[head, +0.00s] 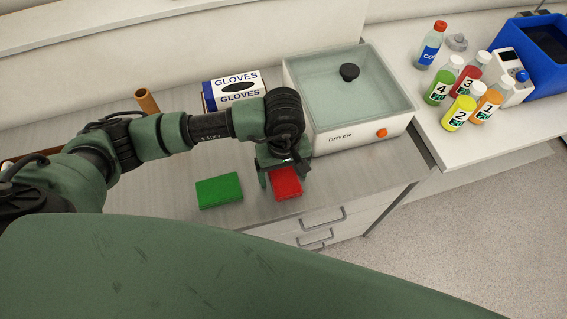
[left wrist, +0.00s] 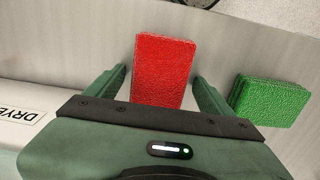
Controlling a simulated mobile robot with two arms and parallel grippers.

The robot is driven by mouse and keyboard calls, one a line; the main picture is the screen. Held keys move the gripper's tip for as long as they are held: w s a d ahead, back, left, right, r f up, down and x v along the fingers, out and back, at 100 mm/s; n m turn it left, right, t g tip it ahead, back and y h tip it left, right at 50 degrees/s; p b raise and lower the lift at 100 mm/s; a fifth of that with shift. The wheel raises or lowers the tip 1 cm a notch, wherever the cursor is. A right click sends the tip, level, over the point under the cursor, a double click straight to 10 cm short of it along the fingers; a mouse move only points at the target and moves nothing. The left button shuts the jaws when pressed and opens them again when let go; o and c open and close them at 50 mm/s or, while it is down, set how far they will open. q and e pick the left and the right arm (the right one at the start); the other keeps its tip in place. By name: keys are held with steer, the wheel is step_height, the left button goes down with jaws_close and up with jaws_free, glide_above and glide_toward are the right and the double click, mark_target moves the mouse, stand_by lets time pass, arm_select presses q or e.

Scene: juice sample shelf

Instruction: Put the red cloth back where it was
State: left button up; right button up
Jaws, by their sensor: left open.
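The red cloth (head: 286,183) is a folded block lying on the grey counter, in front of the dryer. My left gripper (head: 278,180) is over it, pointing down. In the left wrist view, the red cloth (left wrist: 162,68) lies between the two open fingers of my left gripper (left wrist: 163,88), with a gap visible on each side. Its near end is hidden by the gripper body. A green cloth (head: 219,190) lies on the counter to the left of the red one; it also shows in the left wrist view (left wrist: 269,101). My right gripper is not in view.
The white dryer (head: 350,140) with a clear lid stands just behind and right of the gripper. A gloves box (head: 233,90) and a brown cylinder (head: 147,101) stand at the back. Several numbered bottles (head: 459,112) stand on the right counter. Drawers (head: 335,222) are below the counter edge.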

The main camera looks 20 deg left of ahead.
mark_target(283, 175)
arm_select(q)
step_height(283, 175, up, 12)
steer(key=b, duration=0.4)
stand_by(0.3)
